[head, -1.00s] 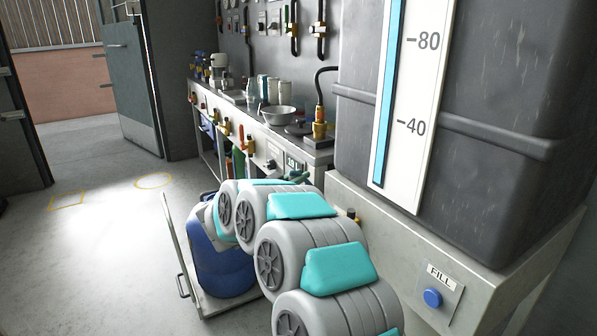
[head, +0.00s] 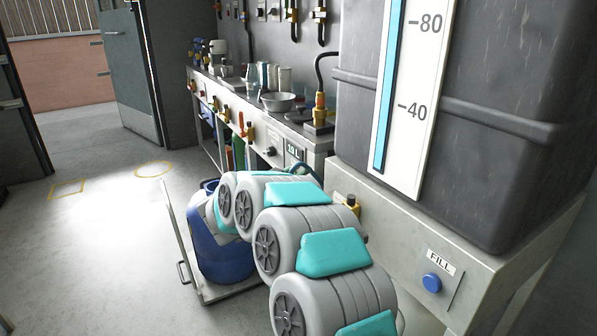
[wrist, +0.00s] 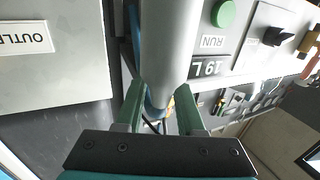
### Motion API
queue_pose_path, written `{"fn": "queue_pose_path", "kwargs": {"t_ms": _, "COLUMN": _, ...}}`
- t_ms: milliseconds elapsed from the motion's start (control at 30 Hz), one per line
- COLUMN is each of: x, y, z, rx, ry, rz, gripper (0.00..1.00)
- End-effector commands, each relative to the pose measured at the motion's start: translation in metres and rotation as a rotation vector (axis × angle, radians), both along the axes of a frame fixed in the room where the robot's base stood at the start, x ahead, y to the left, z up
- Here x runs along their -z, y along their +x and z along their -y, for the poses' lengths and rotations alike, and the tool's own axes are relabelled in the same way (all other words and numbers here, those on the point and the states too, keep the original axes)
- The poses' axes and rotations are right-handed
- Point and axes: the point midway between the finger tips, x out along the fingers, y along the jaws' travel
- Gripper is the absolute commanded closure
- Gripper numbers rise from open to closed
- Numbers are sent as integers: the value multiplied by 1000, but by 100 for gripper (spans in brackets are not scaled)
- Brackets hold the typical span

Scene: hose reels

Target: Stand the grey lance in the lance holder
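In the wrist view, the grey lance (wrist: 168,45) is a smooth pale grey tube between the two green fingers of my gripper (wrist: 160,103). The fingers press close on both sides of it, and the gripper looks shut on it. The tube runs out of the top of that view; its ends are hidden or out of frame. In the head view, my grey and teal arm reaches toward the bench, and the lance and most of my gripper are hidden behind it. I cannot make out the lance holder in either view.
A large dark tank with a level scale stands on a pale base with a blue FILL button (head: 432,283) at right. The bench carries a metal bowl (head: 277,102) and several fittings. A trolley with a blue drum (head: 222,255) stands left of my arm. Open floor lies further left.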

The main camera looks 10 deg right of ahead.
Motion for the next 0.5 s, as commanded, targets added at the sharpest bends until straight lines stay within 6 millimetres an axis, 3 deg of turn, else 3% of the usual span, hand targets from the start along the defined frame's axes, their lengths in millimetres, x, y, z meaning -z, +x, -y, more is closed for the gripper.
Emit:
{"fn": "queue_pose_path", "kwargs": {"t_ms": 133, "x": 0, "y": 0, "z": 0, "rx": 0, "ry": 1, "rz": -1, "gripper": 45}}
{"fn": "queue_pose_path", "kwargs": {"t_ms": 500, "x": 1, "y": -5, "z": -7, "rx": -2, "ry": 2, "rz": -1, "gripper": 45}}
